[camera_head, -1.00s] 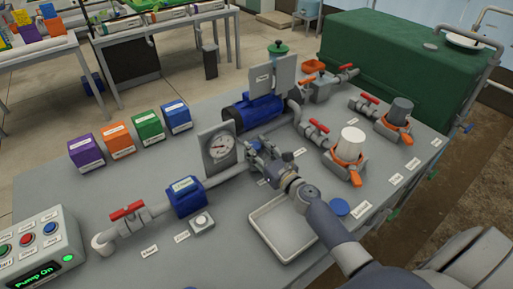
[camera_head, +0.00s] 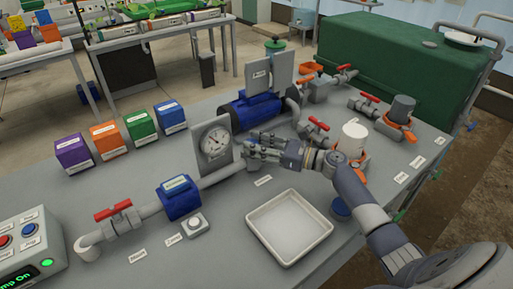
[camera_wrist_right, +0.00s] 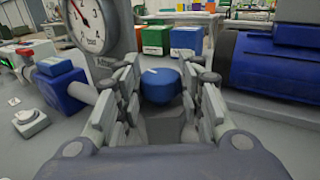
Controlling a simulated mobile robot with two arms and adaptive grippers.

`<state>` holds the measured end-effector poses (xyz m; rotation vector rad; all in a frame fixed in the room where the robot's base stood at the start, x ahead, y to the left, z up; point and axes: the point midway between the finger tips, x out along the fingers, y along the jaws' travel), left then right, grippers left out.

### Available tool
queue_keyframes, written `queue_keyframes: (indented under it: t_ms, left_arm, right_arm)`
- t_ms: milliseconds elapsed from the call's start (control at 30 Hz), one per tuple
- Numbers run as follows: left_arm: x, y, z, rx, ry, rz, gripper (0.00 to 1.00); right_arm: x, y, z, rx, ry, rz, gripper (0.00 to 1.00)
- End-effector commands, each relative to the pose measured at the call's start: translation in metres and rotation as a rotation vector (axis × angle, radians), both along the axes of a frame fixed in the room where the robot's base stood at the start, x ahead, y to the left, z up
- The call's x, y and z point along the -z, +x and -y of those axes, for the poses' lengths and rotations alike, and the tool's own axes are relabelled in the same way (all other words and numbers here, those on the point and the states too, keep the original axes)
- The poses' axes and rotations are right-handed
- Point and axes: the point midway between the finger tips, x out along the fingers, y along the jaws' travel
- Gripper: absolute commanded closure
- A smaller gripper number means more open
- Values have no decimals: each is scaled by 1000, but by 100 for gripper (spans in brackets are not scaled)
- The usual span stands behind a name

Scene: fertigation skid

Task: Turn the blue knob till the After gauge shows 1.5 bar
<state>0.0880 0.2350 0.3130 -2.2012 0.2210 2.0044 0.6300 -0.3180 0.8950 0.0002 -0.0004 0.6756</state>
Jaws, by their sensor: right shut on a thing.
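The blue knob (camera_wrist_right: 160,86) sits between the fingertips of my right gripper (camera_wrist_right: 166,76) in the wrist view, and the fingers are shut on it. In the head view my right gripper (camera_head: 254,148) reaches in from the right, just beside the gauge, and hides the knob. The round white gauge (camera_head: 215,138) stands upright on a grey plate above the pipe. Its dial (camera_wrist_right: 86,20) is cut off at the top in the wrist view, with a red needle; I cannot read its value surely. The label under it is partly covered by a finger. My left gripper is out of view.
A white tray (camera_head: 290,254) lies in front of the arm. A blue pipe unit (camera_head: 180,198) and a red-handled valve (camera_head: 113,211) are left. A blue motor (camera_head: 250,110) is behind. Coloured boxes (camera_head: 105,140) line the back. A control panel (camera_head: 28,245) reads "On".

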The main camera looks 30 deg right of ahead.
Motion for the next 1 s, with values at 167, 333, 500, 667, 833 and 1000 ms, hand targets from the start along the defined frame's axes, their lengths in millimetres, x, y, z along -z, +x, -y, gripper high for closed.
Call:
queue_keyframes:
  t_ms: [167, 333, 500, 667, 833, 1000]
  left_arm:
    - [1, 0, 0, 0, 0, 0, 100]
    - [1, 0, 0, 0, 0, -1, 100]
    - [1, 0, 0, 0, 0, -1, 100]
    - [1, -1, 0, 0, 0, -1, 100]
    - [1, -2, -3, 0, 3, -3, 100]
    - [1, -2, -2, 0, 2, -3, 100]
  right_arm:
    - [0, 0, 0, -4, 1, -1, 89]
    - [0, 0, 0, -4, 1, -1, 89]
    - [0, 0, 0, -4, 1, -1, 46]
    - [0, 0, 0, -4, 0, 0, 46]
    - [0, -1, 1, -3, -1, -1, 46]
    - [2, -17, 13, -3, -1, -3, 46]
